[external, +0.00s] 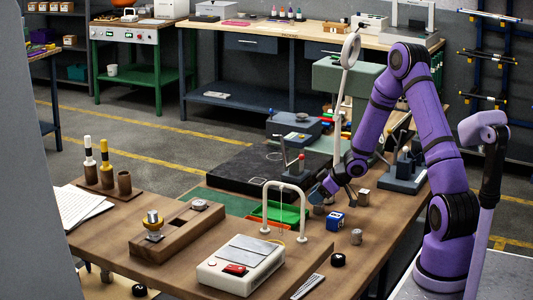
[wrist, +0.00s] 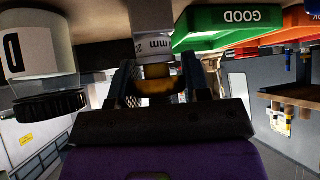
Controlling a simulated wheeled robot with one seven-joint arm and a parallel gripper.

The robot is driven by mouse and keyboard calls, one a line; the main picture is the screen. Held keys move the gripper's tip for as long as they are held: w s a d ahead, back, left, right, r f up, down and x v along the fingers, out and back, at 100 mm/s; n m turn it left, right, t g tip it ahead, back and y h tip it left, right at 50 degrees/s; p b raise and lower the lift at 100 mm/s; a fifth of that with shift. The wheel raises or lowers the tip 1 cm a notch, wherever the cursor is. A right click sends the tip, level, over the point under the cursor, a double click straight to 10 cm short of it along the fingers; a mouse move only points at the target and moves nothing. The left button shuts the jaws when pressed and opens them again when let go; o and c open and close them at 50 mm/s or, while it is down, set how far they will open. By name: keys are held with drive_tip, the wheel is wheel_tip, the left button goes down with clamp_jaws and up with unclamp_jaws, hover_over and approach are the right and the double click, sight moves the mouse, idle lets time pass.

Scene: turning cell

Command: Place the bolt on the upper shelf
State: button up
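My gripper (external: 329,190) is low over the brown bench, right of the white arch. In the wrist view, which is upside down, my gripper (wrist: 160,82) has its fingers apart on either side of a grey cylindrical piece (wrist: 155,45) marked "mm" and "20", with a brass-coloured part at its end. A gap seems to show beside it; contact is hard to judge. I cannot pick out the bolt for certain, and cannot tell whether this piece is the bolt. I cannot clearly identify the upper shelf.
A blue block (external: 335,221), a wooden block (external: 363,197) and a small grey cylinder (external: 356,237) stand nearby. A green "GOOD" tray (wrist: 235,25) lies close by. A white-bodied piece with a black knurled end (wrist: 38,60) is beside my gripper. The white device (external: 240,264) stands in front.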

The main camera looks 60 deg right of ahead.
clamp_jaws()
wheel_tip(320, 180, up, 10)
drive_tip(key=shift+r, duration=0.1)
